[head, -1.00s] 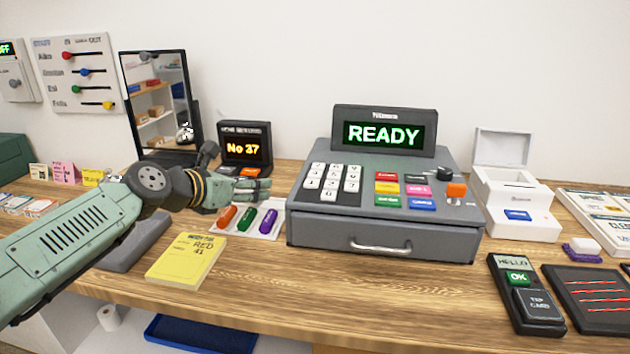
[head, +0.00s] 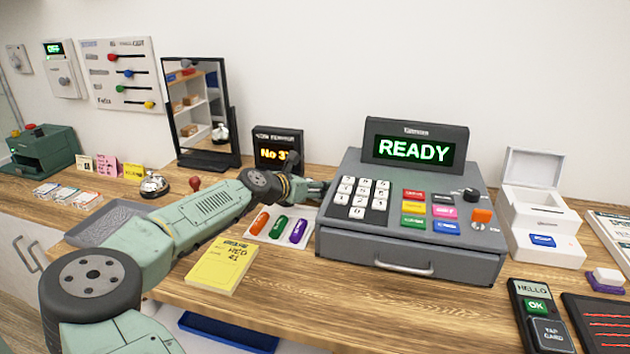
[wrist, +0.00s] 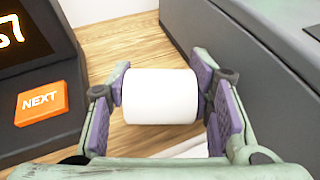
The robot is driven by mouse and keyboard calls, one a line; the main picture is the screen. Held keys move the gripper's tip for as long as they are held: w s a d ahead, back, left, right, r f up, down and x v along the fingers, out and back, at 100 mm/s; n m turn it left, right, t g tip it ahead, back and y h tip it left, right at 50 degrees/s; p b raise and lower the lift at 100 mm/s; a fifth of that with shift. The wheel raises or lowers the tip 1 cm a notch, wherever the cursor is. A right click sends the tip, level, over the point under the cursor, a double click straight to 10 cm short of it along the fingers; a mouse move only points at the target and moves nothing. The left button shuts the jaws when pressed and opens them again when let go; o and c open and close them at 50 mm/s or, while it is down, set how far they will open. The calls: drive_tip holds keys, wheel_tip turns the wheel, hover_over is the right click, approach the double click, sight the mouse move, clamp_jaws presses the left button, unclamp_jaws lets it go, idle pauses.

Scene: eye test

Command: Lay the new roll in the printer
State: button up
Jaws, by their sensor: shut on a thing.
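My gripper (wrist: 160,84) is shut on a white paper roll (wrist: 160,97) in the wrist view, one purple-padded finger at each end. The roll is above the wooden counter, between the number display and the cash register's side. In the head view my gripper (head: 317,190) is by the register's left side; I cannot make out the roll there. A white box with its lid raised (head: 541,228), which looks like the printer, stands right of the register. It has a blue button on its front; its inside is only partly visible.
The grey cash register (head: 415,255) reads READY and stands between my gripper and the white box. The number display (head: 277,140) is just left of my gripper. A pen tray (head: 280,229) and yellow pad (head: 222,266) lie in front. A card reader (head: 541,312) is front right.

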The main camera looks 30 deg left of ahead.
drive_tip(key=shift+f, duration=0.2)
drive_tip(key=o, duration=0.9)
drive_tip(key=shift+r, duration=0.15)
drive_tip(key=b+v, duration=0.4)
drive_tip(key=v, duration=0.8)
drive_tip(key=shift+d+r, duration=0.1)
